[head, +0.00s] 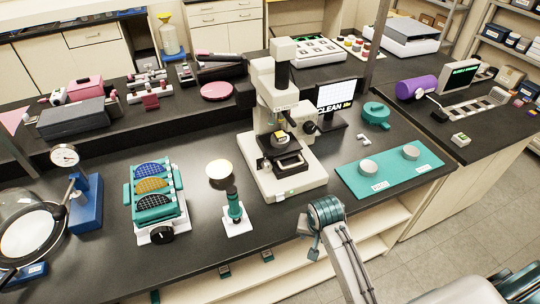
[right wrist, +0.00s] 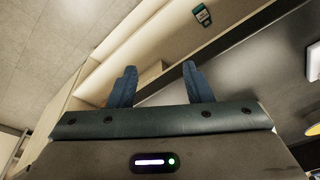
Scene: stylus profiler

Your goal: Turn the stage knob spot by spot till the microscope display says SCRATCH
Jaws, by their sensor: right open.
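The white microscope (head: 268,165) stands mid-bench with a dark sample on its stage (head: 283,160). A dark round knob (head: 311,127) sits on its right side. Another black knob (head: 162,236) is on the front of the teal and white holder with coloured ovals; I cannot tell from the labels which is the stage knob. The display (head: 336,93) right of the microscope reads CLEAN. My right gripper (head: 306,238) is at the bench's front edge, apart from both knobs. In the right wrist view its two blue fingers (right wrist: 159,70) are spread with nothing held. My left gripper is out of view.
A teal mat (head: 350,180) with two round pieces lies right of the microscope. A small teal stand (head: 235,208) and a blue gauge stand (head: 86,200) are to the left. Open shelves (head: 345,240) lie below the bench edge.

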